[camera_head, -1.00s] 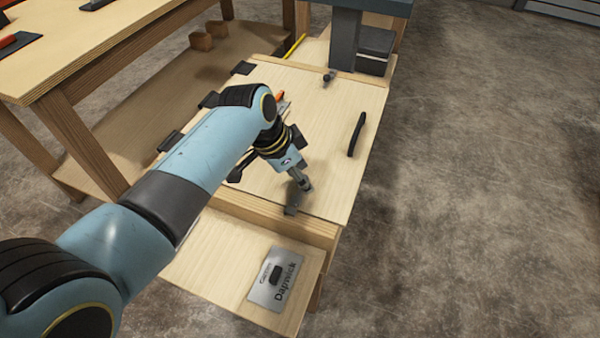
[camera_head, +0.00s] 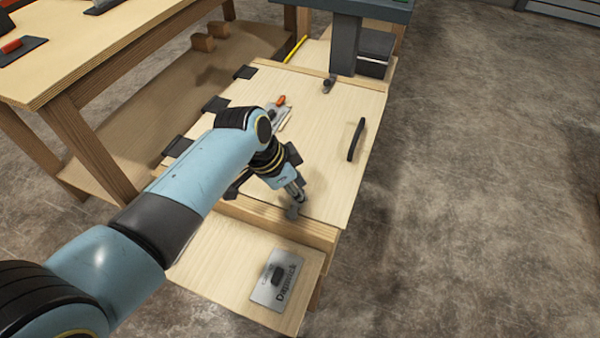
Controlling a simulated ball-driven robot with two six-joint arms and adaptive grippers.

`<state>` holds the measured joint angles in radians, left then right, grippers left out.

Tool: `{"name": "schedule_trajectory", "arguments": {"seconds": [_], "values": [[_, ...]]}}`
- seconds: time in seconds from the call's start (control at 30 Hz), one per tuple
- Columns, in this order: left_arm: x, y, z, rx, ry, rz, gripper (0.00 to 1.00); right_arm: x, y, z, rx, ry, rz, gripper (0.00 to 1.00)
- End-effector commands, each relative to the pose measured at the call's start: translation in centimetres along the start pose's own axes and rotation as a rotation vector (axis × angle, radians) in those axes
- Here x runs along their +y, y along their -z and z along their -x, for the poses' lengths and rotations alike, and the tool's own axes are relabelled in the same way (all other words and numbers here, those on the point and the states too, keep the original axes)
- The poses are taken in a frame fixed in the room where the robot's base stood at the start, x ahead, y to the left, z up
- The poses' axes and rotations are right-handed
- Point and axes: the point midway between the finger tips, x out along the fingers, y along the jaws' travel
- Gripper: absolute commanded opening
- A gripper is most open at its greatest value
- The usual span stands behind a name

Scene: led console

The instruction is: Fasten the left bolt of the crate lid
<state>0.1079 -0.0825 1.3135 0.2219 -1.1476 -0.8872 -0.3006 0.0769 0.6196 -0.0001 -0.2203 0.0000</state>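The crate lid (camera_head: 325,165) is a pale wooden panel, lying closed, with a black handle (camera_head: 356,139) near its right edge. A small grey bolt (camera_head: 292,212) sits at the lid's near edge, partly hidden by my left gripper. A similar dark bolt (camera_head: 328,85) sits at the far edge. My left arm reaches in from the left, and my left gripper (camera_head: 299,194) points down at the near bolt, its tips at or touching it. The fingers are too small to tell open from shut. My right gripper is not in view.
A metal nameplate (camera_head: 275,280) with a dark knob lies on the ledge in front. An orange-handled tool (camera_head: 281,100) lies on the lid behind my arm. A grey post (camera_head: 345,45) stands beyond the lid. A workbench (camera_head: 90,60) stands at left; open floor at right.

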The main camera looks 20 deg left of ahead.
Motion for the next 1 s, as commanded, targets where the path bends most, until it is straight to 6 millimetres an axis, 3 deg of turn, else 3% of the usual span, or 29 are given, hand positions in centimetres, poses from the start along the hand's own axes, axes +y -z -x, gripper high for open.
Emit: {"name": "schedule_trajectory", "arguments": {"seconds": [0.27, 0.3, 0.47, 0.8, 1.0], "values": [[0.4, -0.4, 0.0, -0.005, -0.005, 0.001, 0.00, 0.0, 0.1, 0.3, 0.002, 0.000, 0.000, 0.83], [0.4, -0.5, 0.0, -0.005, -0.006, 0.001, 0.22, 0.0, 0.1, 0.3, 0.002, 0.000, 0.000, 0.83], [0.4, -0.4, 0.0, -0.004, -0.005, 0.001, 0.43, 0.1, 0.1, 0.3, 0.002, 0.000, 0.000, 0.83], [0.3, -0.3, 0.4, -0.002, -0.001, 0.000, 0.44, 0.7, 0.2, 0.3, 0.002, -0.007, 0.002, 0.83], [0.3, -0.3, 3.3, -0.001, 0.000, 0.000, 0.44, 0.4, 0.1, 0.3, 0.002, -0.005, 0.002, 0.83]]}}
